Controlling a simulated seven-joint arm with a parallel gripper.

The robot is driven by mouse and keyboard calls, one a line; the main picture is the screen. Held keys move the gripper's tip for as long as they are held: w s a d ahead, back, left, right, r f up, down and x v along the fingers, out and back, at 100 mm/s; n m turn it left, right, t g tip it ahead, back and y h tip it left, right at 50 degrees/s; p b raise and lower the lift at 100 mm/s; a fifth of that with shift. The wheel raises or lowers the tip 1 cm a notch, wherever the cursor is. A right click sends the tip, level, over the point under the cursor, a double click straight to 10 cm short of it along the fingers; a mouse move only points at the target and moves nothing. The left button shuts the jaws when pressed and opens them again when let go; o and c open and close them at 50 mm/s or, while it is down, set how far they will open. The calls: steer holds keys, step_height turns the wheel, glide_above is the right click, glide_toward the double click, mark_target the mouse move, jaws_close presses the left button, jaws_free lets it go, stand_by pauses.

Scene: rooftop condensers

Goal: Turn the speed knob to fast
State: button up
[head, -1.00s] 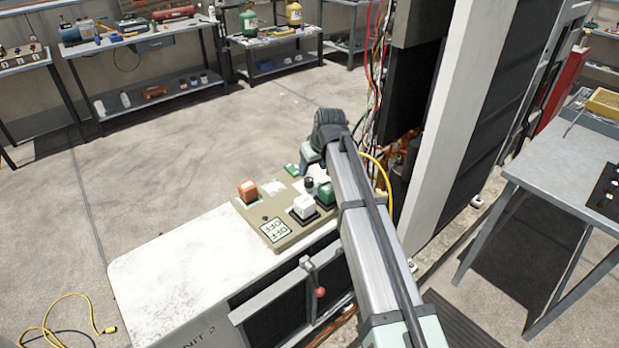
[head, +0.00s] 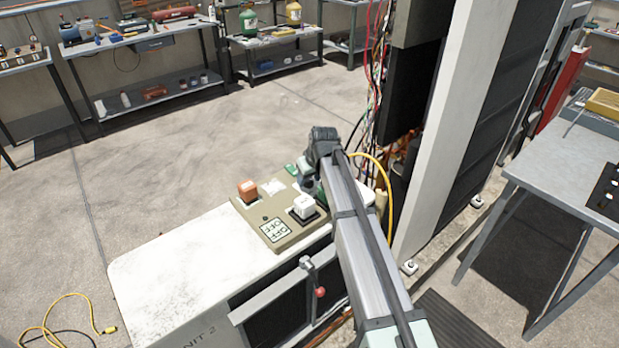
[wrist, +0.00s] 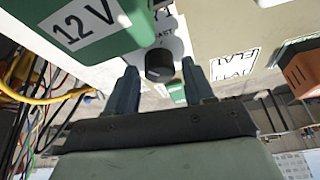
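The speed knob (wrist: 159,65) is small, round and black on a white label plate in the wrist view. Part of a word ending in "AST" shows beside it. My gripper (wrist: 160,70) is open, with its two fingertips on either side of the knob. A gap shows between the knob and each finger, so I see no contact. In the head view my arm hides the knob, and my gripper (head: 308,172) is low at the right part of the beige control panel (head: 262,216).
A green block marked "12 V" (wrist: 85,28) stands close beside the knob. An orange switch (head: 247,188), a white switch (head: 304,206) and an "OFF" label (head: 274,231) are on the panel. Loose wires and a yellow cable (head: 378,168) hang at the right.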

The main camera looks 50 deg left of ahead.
steer(key=c, duration=0.9)
steer(key=shift+o, duration=0.2)
steer(key=shift+m, duration=0.4)
steer(key=m+t, duration=0.1)
steer(key=m, duration=0.1)
steer(key=m+t+h, duration=0.1)
steer(key=m, duration=0.2)
steer(key=shift+s+a, duration=0.15)
steer(key=m+h, duration=0.1)
steer(key=m, duration=0.2)
steer(key=m+t, duration=0.1)
steer(key=m, duration=0.2)
steer(key=shift+t+h, duration=0.3)
steer(key=shift+h, duration=0.1)
steer(key=o, duration=1)
steer(key=shift+o, duration=0.2)
